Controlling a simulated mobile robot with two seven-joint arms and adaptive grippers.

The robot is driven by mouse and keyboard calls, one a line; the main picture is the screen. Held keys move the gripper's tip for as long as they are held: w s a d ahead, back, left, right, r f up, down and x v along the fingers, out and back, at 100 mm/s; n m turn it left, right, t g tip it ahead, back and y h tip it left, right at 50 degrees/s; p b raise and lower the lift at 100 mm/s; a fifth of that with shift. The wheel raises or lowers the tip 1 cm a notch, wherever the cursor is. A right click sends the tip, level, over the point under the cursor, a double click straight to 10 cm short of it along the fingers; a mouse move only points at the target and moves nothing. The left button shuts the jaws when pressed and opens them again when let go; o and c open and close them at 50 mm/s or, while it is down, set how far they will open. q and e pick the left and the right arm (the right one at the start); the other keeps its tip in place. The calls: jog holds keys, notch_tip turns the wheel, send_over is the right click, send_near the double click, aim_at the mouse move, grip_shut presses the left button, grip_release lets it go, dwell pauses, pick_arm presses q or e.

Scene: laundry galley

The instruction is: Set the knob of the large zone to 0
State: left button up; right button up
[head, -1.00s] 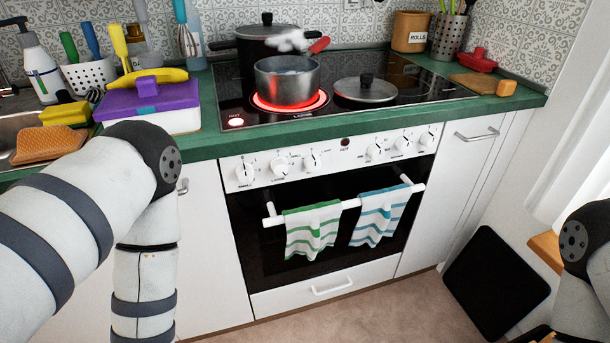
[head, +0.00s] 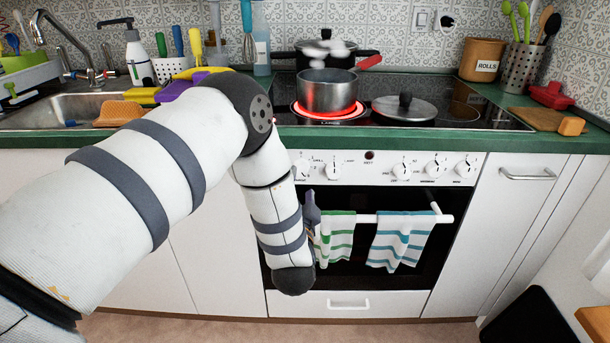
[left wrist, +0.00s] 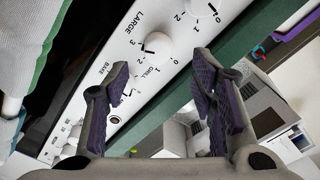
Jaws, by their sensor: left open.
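The large zone knob (left wrist: 157,45) is white, beside the word LARGE, in the left wrist view. Its dark mark points away from the 0; I cannot read the exact number. In the head view it appears to be the white knob (head: 302,168) beside my left arm. My left gripper (left wrist: 162,70) is open and empty, its purple-lined fingers apart in front of the panel, with the knob seen between and beyond their tips. In the head view the left gripper (head: 313,212) is mostly hidden behind my forearm. The right gripper is out of view.
A grey pot (head: 328,93) stands on the glowing burner (head: 325,113). A lid (head: 404,108) lies on the hob. The towel rail (head: 365,218) with a green-striped towel (head: 337,238) and a blue-striped towel (head: 400,240) juts out below the panel. Other knobs (head: 403,170) sit to the right.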

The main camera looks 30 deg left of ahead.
aim_at(301, 171)
pick_arm(q)
jog(key=x, duration=0.5)
jog(key=shift+w+f, duration=0.2)
jog(key=shift+w, duration=0.1)
jog(key=shift+w+a+r+b, duration=0.15)
jog(key=shift+w+a+b, duration=0.2)
jog(key=shift+w, duration=0.15)
jog(key=c, duration=1.1)
jog(key=shift+c, duration=0.2)
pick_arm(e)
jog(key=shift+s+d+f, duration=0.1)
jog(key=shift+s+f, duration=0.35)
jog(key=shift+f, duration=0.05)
